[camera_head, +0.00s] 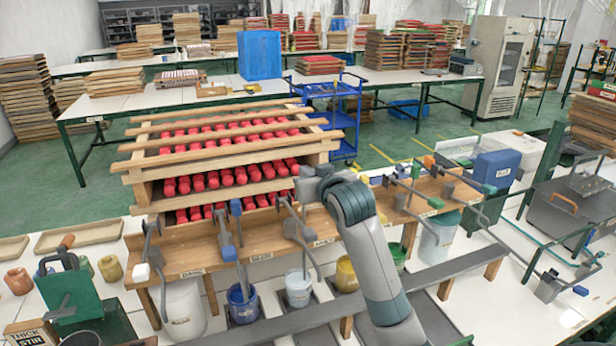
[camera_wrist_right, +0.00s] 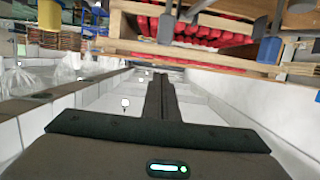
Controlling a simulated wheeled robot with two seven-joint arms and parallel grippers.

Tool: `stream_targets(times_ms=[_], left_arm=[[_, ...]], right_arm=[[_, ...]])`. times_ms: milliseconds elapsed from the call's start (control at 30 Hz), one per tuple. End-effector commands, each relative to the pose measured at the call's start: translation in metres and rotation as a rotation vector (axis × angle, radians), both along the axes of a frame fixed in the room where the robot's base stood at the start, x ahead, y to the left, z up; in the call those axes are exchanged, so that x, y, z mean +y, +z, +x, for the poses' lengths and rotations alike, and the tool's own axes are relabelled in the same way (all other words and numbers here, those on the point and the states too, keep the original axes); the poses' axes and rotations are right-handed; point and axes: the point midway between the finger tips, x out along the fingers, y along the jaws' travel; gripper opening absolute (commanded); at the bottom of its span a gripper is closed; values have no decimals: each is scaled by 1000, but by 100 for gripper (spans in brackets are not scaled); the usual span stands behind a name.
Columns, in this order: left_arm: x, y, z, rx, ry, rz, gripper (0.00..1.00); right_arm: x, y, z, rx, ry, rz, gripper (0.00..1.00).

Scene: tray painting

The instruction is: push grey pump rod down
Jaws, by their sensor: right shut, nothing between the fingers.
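The grey pump (camera_head: 290,228) stands on the wooden pump bench, between the blue-knobbed pump (camera_head: 236,207) and the yellow one, above a pail of pale grey-blue paint (camera_head: 298,290). Its upper part is close to my right gripper (camera_head: 305,186), and I cannot tell from the head view whether they touch. In the right wrist view, a grey knob (camera_wrist_right: 166,28) shows just beyond the tips of my right gripper (camera_wrist_right: 157,82), which is shut and empty. My left gripper is not in view.
A rack of red pieces (camera_head: 215,165) stands behind the bench. Other pump arms with coloured knobs, such as the green one (camera_head: 436,203), rise on both sides. A green tool with a wooden handle (camera_head: 65,285) stands at the left.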

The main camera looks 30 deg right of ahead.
Motion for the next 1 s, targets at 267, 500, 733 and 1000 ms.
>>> stream_targets(times_ms=[267,500,733,1000], left_arm=[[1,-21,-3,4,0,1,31],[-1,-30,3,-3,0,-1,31],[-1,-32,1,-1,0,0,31],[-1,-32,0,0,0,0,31]], right_arm=[[10,8,-43,-8,1,-2,0],[19,19,-79,-8,0,-2,0],[22,23,-93,-6,0,-2,0],[22,24,-94,-5,0,-1,0]])
